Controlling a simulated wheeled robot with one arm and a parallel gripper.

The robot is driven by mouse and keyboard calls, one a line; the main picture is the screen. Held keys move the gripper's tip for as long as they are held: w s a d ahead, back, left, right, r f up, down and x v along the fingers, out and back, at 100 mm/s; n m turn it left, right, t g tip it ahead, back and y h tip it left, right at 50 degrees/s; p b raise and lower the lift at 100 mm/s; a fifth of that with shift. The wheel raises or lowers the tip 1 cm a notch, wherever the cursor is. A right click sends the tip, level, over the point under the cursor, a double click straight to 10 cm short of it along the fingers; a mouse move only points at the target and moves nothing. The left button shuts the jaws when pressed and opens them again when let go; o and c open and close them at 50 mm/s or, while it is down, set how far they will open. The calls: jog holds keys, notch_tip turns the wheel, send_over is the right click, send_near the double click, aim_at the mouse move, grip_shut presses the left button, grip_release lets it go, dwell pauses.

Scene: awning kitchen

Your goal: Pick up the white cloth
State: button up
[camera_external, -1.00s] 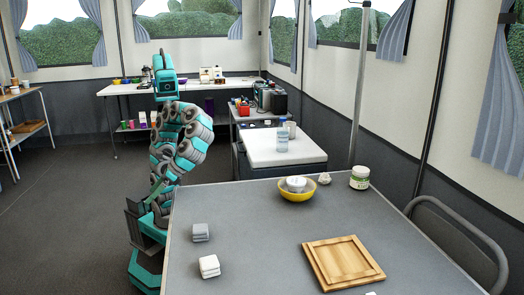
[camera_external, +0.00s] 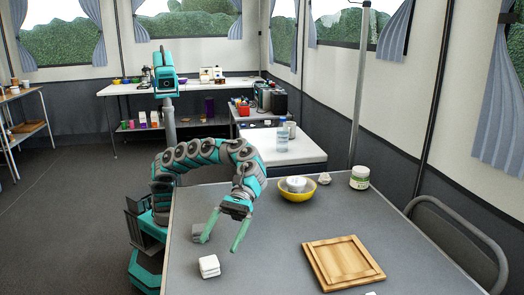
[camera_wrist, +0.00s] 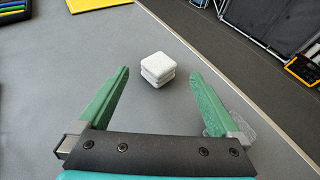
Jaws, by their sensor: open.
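The white cloth (camera_external: 209,266), a small folded stack, lies on the grey table near its left side. In the wrist view the pale cloth (camera_wrist: 158,70) sits ahead, between the two green fingers in the picture. My gripper (camera_external: 219,246) is open, fingers pointing down, above the table and just behind the white cloth in the external view. Nothing is held. A grey folded cloth (camera_external: 197,231) lies behind the white one, partly hidden by a finger.
A wooden tray (camera_external: 343,262) lies to the right on the table (camera_external: 270,250). A yellow bowl (camera_external: 297,196) with a white item in it and a jar (camera_external: 360,178) stand at the back. The table between cloths and tray is clear.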

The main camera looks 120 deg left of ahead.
aim_at(213, 256)
jog(key=x, duration=0.7)
jog(key=shift+f+b, duration=0.3)
jog(key=shift+f, duration=0.15)
jog(key=c, duration=1.4)
jog(key=shift+r, duration=0.15)
